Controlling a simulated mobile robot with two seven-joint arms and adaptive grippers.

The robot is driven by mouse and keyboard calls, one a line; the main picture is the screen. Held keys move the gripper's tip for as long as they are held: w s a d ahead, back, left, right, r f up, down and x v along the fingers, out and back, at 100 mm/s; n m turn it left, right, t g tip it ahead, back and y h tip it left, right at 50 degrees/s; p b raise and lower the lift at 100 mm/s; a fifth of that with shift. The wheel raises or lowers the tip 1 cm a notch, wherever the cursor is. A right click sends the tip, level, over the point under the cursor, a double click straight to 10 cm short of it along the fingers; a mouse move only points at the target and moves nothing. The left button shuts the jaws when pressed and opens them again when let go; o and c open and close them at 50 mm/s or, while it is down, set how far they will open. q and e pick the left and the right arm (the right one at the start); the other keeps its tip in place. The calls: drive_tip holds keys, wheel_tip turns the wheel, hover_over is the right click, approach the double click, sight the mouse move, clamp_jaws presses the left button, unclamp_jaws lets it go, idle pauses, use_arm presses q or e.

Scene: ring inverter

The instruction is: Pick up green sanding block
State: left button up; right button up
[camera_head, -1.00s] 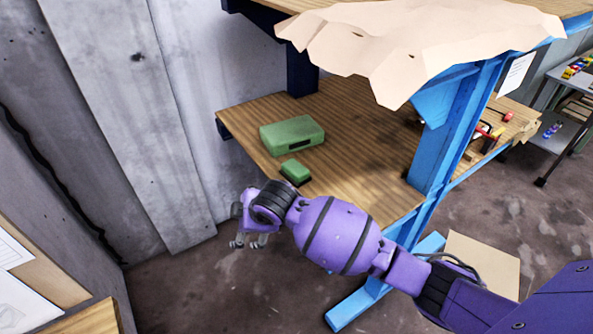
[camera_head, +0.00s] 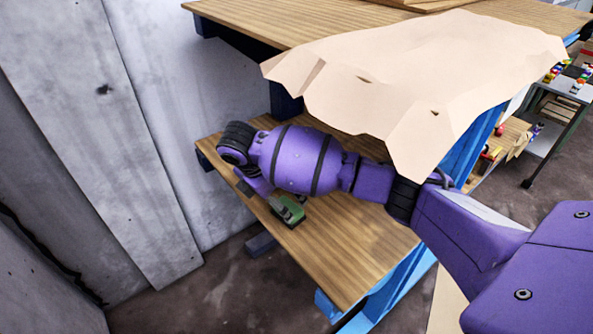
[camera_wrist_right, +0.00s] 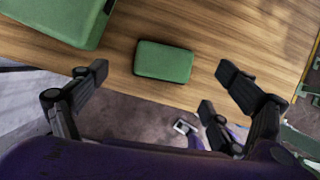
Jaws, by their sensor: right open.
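The green sanding block (camera_head: 291,207) lies on the wooden lower shelf (camera_head: 350,245), near its front edge. It also shows whole in the right wrist view (camera_wrist_right: 163,62), a small green block with rounded corners. My right gripper (camera_wrist_right: 160,85) is open, its fingers on either side of the block in that view and not touching it. In the head view my right wrist and forearm reach over the shelf, and the gripper (camera_head: 272,200) is partly hidden beside the block. My left gripper is not in view.
A larger green case (camera_wrist_right: 60,18) lies beside the block on the shelf, at the upper left of the wrist view. A beige sheet (camera_head: 420,80) hangs from the upper tabletop (camera_head: 290,25) above my arm. A concrete wall (camera_head: 130,120) stands at the left.

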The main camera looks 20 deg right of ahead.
sight(288, 205)
drive_tip(key=shift+s+d+f, duration=0.1)
drive_tip(key=shift+d+f, duration=0.15)
drive_tip(key=shift+f, duration=0.2)
drive_tip(key=shift+s+d+f, duration=0.1)
drive_tip(key=shift+d+f, duration=0.15)
drive_tip(key=shift+f, duration=0.2)
drive_tip(key=x, duration=0.3)
drive_tip(key=shift+w+d+f, duration=0.15)
drive_tip(key=shift+w+f, duration=0.1)
drive_tip(key=shift+f, duration=0.25)
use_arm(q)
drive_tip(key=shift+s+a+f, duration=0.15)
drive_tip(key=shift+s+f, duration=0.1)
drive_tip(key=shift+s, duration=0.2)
use_arm(e)
drive_tip(key=c, duration=1.3)
drive_tip(key=shift+w+r, duration=0.1)
drive_tip(key=shift+r, duration=0.1)
